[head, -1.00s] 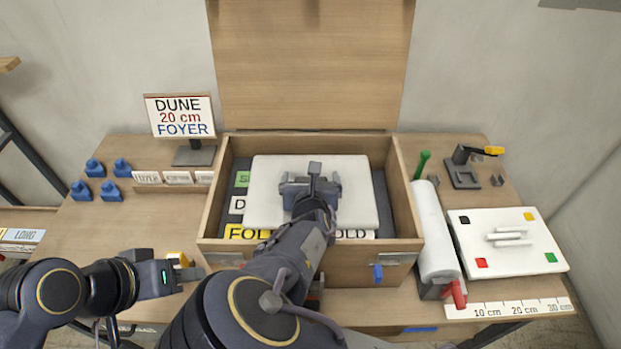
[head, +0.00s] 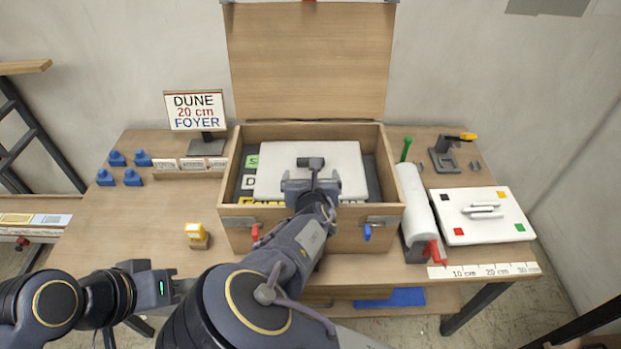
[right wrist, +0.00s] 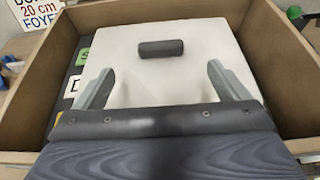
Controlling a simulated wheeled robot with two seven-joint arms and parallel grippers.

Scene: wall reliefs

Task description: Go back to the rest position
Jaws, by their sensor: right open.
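My right gripper (head: 312,186) is open and empty, above the front part of a white panel (head: 345,160) in an open wooden box (head: 228,190). In the right wrist view its two grey fingers (right wrist: 160,78) are spread wide over the panel (right wrist: 195,40), with nothing between them. A dark handle-like bar (right wrist: 161,48) is on the panel beyond the fingertips. My left gripper (head: 172,286) is low at the left, in front of the bench, apart from any object. Its jaw opening is too small to make out.
Right of the box are a white roller (head: 416,205), a white plate (head: 480,228) and a ruler strip (head: 482,270). The box lid (head: 308,60) stands open.

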